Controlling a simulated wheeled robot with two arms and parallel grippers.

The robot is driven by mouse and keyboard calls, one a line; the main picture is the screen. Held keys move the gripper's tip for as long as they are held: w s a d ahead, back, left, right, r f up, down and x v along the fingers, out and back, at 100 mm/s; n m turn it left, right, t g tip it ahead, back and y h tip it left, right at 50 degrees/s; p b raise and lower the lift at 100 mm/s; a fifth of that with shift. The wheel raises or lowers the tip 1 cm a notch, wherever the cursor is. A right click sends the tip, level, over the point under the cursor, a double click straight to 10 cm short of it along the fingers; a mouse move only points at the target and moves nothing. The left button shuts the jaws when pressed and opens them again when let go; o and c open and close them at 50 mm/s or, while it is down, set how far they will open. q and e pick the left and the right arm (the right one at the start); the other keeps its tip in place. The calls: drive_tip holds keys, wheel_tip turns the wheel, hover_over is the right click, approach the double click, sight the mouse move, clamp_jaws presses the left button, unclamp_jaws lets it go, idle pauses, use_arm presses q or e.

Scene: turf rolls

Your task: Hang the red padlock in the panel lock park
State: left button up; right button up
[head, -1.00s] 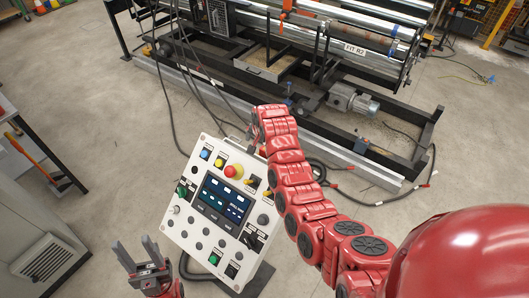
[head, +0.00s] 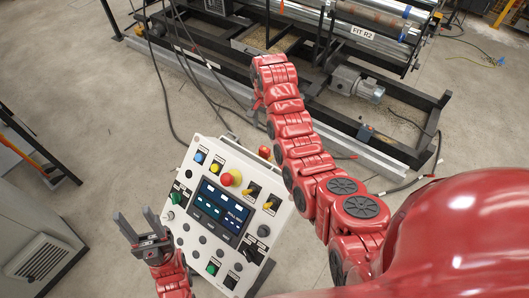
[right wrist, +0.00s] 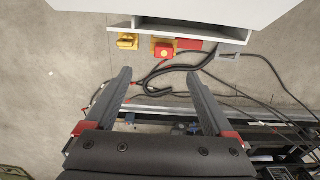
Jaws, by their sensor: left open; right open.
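The white control panel (head: 177,222) stands tilted in the middle of the head view. In the right wrist view a white ledge (right wrist: 190,30) on its housing carries a yellow piece (right wrist: 127,41) and a small red-and-yellow item (right wrist: 164,49), with a red piece beside it. The item may be the red padlock, but it is too small to be sure. A red spot (head: 264,152) shows at the panel's far edge. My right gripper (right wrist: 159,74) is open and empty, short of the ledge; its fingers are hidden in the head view. My left gripper (head: 135,214) is open and empty, left of the panel.
A machine frame with rollers (head: 365,45) and a grey motor (head: 357,83) stands beyond the panel. Black cables lie on the floor between them. A grey cabinet (head: 40,255) stands at the left.

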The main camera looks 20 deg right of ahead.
drive_tip(key=b, duration=0.5)
hover_over(265, 148)
drive_tip(key=f, duration=0.6)
drive_tip(key=shift+s, duration=0.25)
wheel_tip(265, 148, down, 4)
drive_tip(key=b, duration=0.4)
drive_tip(key=shift+s+f, duration=0.15)
drive_tip(key=shift+f, duration=0.05)
drive_tip(key=shift+f+b, duration=0.2)
drive_tip(key=shift+b, duration=0.2)
drive_tip(key=shift+w+f, duration=0.2)
wheel_tip(265, 148, down, 4)
drive_tip(key=p, duration=0.3)
drive_tip(key=shift+w+a+f, duration=0.1)
drive_tip(key=shift+f, duration=0.25)
clamp_jaws()
